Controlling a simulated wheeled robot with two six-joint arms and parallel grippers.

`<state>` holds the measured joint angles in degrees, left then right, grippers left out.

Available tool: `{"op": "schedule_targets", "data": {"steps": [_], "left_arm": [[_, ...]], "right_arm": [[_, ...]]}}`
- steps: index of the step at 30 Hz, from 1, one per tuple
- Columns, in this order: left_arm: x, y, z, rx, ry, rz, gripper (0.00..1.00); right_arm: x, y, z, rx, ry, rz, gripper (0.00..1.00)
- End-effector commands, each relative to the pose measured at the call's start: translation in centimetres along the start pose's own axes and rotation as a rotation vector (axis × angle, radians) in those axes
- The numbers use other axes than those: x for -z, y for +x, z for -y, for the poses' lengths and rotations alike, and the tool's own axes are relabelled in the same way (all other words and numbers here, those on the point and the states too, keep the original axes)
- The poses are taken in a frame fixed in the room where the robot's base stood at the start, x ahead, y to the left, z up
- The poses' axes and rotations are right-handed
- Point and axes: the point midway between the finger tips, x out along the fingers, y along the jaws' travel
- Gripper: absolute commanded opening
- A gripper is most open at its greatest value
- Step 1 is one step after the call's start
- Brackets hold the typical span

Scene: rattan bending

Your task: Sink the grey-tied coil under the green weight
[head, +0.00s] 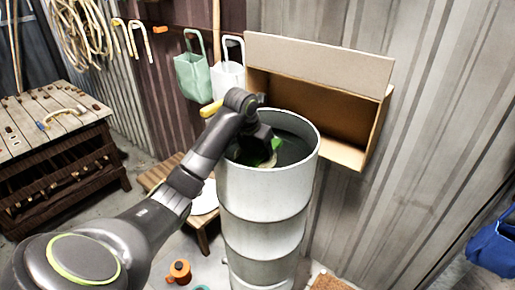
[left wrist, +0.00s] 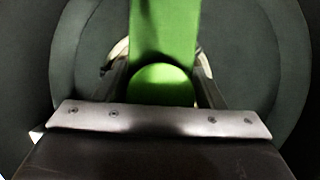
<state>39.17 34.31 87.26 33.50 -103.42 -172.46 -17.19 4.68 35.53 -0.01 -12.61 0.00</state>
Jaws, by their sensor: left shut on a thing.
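The green weight (head: 276,144) is inside the white drum (head: 262,195), just below its rim. My left gripper (head: 264,149) reaches down into the drum from the left and is shut on the weight. In the left wrist view the green weight (left wrist: 165,30) stands between the fingers, its round knob nearest the camera. Behind it a pale coil (left wrist: 119,50) shows at both sides, with a small dark tie on its left. The weight hides the coil's middle, and I cannot tell whether they touch. My right gripper is not in view.
An open cardboard box (head: 318,112) is on the wall behind the drum. A wooden stool (head: 163,172) stands left of the drum, and an orange container (head: 179,271) is on the floor. A workbench (head: 52,125) stands far left. A blue bag (head: 493,243) is at the right edge.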

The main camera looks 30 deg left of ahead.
Motion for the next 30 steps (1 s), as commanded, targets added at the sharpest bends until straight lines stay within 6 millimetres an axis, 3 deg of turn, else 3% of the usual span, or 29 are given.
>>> {"op": "schedule_targets", "data": {"steps": [13,14,15,19,30], "left_arm": [[0.14,0.52,0.01,-0.001,0.001,0.005,0.13],[0.13,0.52,0.01,-0.001,0.001,0.005,0.66],[0.14,0.52,0.02,0.0,0.001,0.004,0.71],[0.19,0.57,0.01,0.0,0.001,0.003,0.88],[0.32,0.27,-0.03,0.0,0.0,0.0,0.89]], "right_arm": [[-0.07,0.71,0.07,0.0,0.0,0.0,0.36],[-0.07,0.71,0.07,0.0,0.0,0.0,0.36],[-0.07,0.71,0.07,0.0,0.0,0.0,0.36],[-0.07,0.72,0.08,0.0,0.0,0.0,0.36],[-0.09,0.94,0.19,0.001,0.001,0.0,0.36]]}}
